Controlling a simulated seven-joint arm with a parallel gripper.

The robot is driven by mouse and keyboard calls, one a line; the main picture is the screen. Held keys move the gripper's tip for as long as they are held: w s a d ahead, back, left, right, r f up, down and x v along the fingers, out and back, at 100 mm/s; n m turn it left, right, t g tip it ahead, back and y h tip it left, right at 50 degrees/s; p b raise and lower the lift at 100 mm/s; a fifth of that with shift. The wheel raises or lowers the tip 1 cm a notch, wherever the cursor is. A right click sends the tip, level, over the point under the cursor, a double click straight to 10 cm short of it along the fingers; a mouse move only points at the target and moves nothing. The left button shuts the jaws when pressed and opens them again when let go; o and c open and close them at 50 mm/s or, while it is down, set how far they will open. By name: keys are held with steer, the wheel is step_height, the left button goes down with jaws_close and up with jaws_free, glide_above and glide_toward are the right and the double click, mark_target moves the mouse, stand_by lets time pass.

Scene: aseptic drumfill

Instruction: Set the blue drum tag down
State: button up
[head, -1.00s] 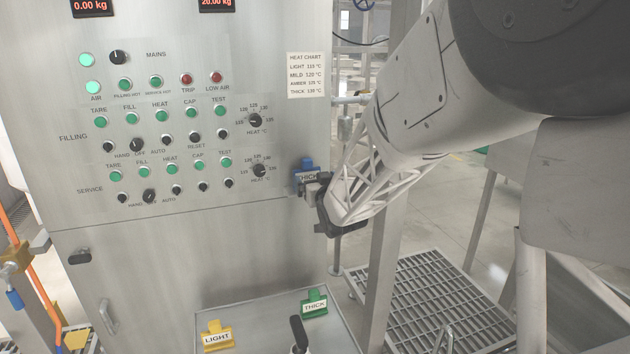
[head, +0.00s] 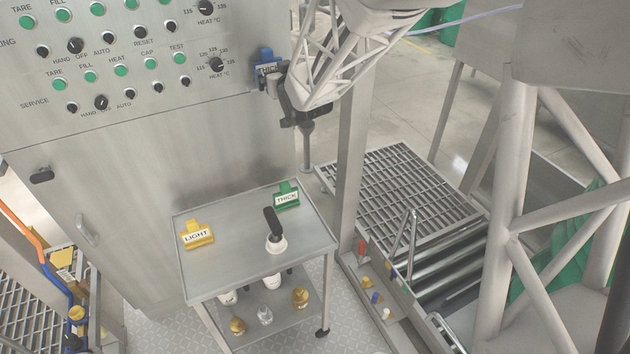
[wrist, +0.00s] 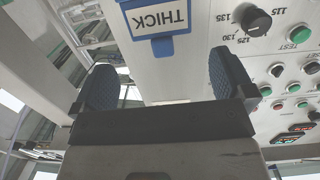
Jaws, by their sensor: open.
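The blue drum tag (head: 265,67), marked THICK, is at the right edge of the steel control cabinet, beside the lower heat knob. My gripper (head: 275,84) is right by it and partly covers it in the head view. In the wrist view the tag (wrist: 157,20) shows upside down, beyond the fingertips and between their lines. My gripper (wrist: 162,80) is open there, with nothing between the two dark blue pads. What the tag rests or hangs on is hidden.
A steel trolley (head: 235,250) stands below, with a yellow LIGHT tag (head: 197,235), a green THICK tag (head: 287,195) and a black-handled tool (head: 273,228) on top. Its front top area is bare. A post (head: 352,150) and roller conveyor (head: 440,255) stand to the right. Cabinet knobs (head: 217,65) are close to my gripper.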

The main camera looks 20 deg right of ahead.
steer(key=s+a+g, duration=0.2)
steer(key=s+g, duration=0.2)
steer(key=s, duration=1)
steer(key=s+a+f+g, duration=0.1)
steer(key=s+a+g, duration=0.2)
steer(key=s, duration=1)
steer(key=s+a+f+g, duration=0.1)
steer(key=s+a+g, duration=0.2)
steer(key=s+g, duration=0.4)
steer(key=s, duration=0.7)
steer(key=shift+s+a, duration=0.2)
steer(key=shift+s, duration=0.15)
steer(key=c, duration=0.7)
